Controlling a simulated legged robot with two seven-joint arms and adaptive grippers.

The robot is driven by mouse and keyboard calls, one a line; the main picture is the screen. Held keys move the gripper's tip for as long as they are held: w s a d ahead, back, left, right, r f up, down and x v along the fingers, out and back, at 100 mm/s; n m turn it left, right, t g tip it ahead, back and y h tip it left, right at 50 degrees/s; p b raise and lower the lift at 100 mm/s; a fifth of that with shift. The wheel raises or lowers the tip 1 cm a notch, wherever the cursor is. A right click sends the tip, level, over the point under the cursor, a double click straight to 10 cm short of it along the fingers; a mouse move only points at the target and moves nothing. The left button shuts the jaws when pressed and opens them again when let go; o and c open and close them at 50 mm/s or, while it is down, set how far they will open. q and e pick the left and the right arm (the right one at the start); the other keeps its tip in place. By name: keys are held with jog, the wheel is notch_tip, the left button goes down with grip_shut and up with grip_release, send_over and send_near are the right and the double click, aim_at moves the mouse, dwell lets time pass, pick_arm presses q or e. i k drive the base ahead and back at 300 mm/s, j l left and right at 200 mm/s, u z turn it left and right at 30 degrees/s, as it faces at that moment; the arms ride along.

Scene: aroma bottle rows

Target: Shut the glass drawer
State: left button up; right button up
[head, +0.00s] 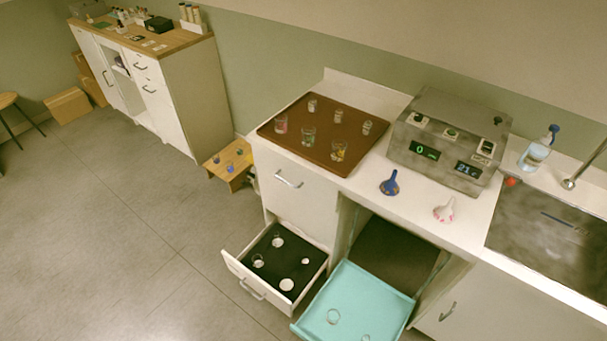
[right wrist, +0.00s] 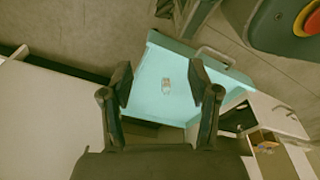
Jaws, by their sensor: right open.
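A white drawer (head: 241,276) with a black mat stands pulled out below the counter, with several small clear glasses inside and a handle on its front. To its right, a teal tray (head: 342,286) is also pulled out from the cabinet, with clear glasses on it. Neither gripper shows in the head view.
A brown tray (head: 268,133) with several glasses stands on the counter, beside a grey machine (head: 447,120), a blue funnel (head: 390,183) and a white funnel (head: 444,211). A sink (head: 552,240) lies at right. The floor (head: 130,230) left of the drawer is clear.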

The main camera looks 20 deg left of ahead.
aim_at(279, 259)
jog(key=l+u, duration=0.15)
jog(key=u, duration=0.3)
jog(key=k+u, duration=0.1)
jog(key=u, duration=0.4)
jog(key=k+l+u, duration=0.1)
jog(key=u, duration=0.35)
